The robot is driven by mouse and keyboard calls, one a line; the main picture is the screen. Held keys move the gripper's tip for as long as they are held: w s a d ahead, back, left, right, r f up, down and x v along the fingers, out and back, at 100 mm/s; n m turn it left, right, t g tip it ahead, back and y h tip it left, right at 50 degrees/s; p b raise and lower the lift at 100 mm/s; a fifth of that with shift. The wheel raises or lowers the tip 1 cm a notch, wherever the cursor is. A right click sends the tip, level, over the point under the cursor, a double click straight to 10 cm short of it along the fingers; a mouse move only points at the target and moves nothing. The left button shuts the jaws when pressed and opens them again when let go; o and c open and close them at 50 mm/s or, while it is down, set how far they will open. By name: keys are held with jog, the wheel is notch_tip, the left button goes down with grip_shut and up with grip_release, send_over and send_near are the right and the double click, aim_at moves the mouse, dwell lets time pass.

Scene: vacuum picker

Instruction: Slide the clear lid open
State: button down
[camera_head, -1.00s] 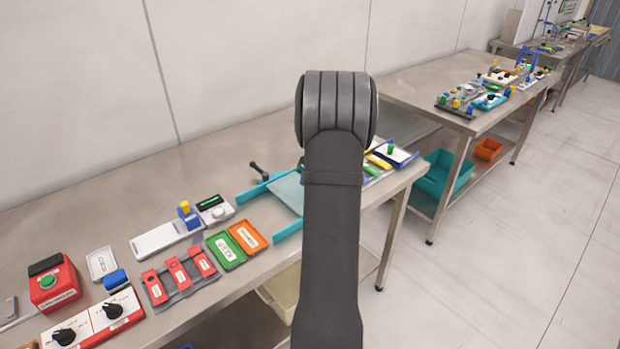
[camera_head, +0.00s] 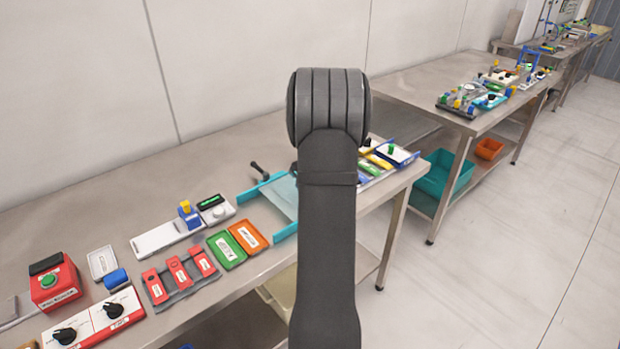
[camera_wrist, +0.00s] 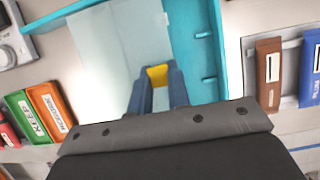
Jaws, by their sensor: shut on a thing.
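The clear lid (camera_wrist: 95,45) is a pale, see-through panel lying flat between teal rails (camera_wrist: 207,60) in the wrist view. A yellow grip piece (camera_wrist: 157,74) sits at the lid's near right part. My gripper (camera_wrist: 157,84) has its two blue-grey fingers on either side of this yellow piece and is shut on it. In the head view, part of the lid (camera_head: 284,196) and a teal rail (camera_head: 262,187) show left of my arm. My arm hides the gripper and the yellow piece there.
Green (camera_head: 226,250) and orange (camera_head: 250,237) trays lie left of the lid fixture. A black lever (camera_head: 259,171) stands behind it. In the wrist view, brown (camera_wrist: 268,72) and blue (camera_wrist: 310,65) blocks lie to the right. The table's front edge is close by.

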aim_at(279, 199)
jog(key=s+a, duration=0.5)
jog(key=shift+s+a, duration=0.4)
jog(key=c, duration=1.4)
grip_release()
jog(key=shift+s, duration=0.1)
jog(key=shift+o, duration=0.2)
jog(key=shift+r, duration=0.15)
jog(key=v, duration=1.7)
